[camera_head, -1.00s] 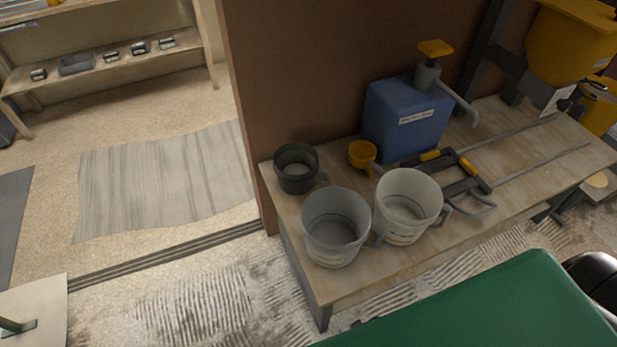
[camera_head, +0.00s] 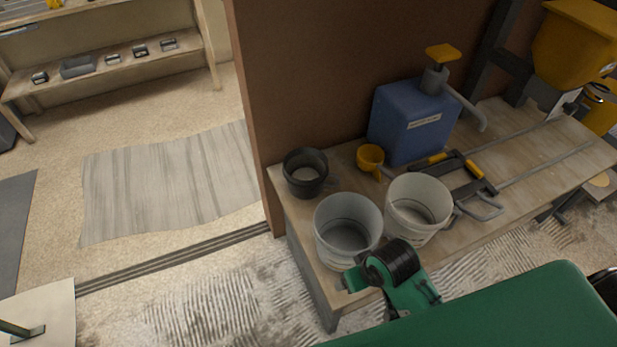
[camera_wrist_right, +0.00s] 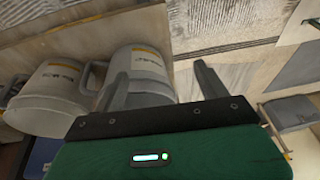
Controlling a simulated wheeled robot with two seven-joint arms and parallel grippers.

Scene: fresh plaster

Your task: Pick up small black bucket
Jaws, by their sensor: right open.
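The small black bucket (camera_head: 305,172) stands upright at the left end of the wooden bench, near the brown panel, with its handle toward the right. I cannot make it out in the right wrist view. My right arm (camera_head: 395,270) is at the bench's front edge, in front of the two pale buckets and apart from the black one. In the wrist view my right gripper (camera_wrist_right: 170,75) is open, its two grey fingers spread. One finger overlaps a pale bucket (camera_wrist_right: 145,62) in the picture; I cannot tell whether they touch. My left gripper is out of view.
Two larger pale buckets (camera_head: 346,224) (camera_head: 417,202) stand between my right arm and the black bucket. A yellow cup (camera_head: 370,157), a blue pump container (camera_head: 412,122) and a black-and-yellow tool (camera_head: 463,180) share the bench (camera_head: 540,160). Its front left corner is bare.

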